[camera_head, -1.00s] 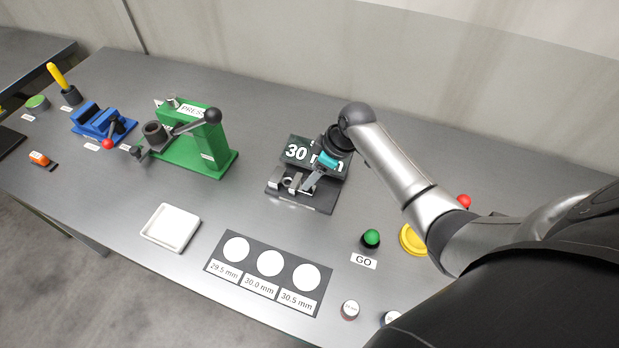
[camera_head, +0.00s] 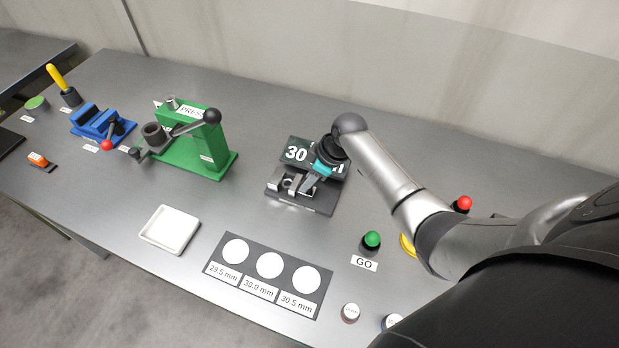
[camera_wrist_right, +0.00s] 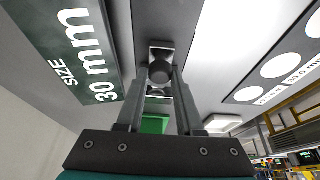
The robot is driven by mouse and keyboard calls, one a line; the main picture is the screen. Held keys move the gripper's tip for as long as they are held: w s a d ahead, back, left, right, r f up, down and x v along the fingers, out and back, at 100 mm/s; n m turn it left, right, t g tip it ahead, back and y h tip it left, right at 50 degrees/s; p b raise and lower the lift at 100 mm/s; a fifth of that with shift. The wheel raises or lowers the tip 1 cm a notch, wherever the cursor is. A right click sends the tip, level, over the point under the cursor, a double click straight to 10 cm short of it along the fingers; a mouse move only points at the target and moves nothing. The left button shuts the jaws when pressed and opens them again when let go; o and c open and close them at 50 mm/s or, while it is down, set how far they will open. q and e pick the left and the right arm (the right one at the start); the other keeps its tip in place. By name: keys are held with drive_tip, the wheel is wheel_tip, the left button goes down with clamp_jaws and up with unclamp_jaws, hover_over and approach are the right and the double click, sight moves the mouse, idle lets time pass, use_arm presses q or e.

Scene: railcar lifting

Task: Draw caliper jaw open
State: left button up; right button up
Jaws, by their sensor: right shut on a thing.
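The caliper stand (camera_head: 302,203) is a dark base with metal jaws and a dark sign (camera_head: 296,153) behind it that reads "30 mm" in the wrist view (camera_wrist_right: 85,50). My right gripper (camera_head: 308,187) reaches down over the caliper from the right. In the wrist view its two fingers (camera_wrist_right: 160,78) are shut on a dark round knob (camera_wrist_right: 160,70) on the metal slide. A round grey piece (camera_head: 287,184) sits by the jaws, left of the fingers. The fingers hide part of the jaws, so their gap is hard to tell. My left gripper is not in view.
A green press (camera_head: 190,145) and a blue vise (camera_head: 98,122) stand to the left. In front are a white tray (camera_head: 170,229) and a size mat (camera_head: 243,283) with white circles. A green GO button (camera_head: 371,240) and red button (camera_head: 462,204) stand right.

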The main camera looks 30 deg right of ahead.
clamp_jaws()
idle(0.8)
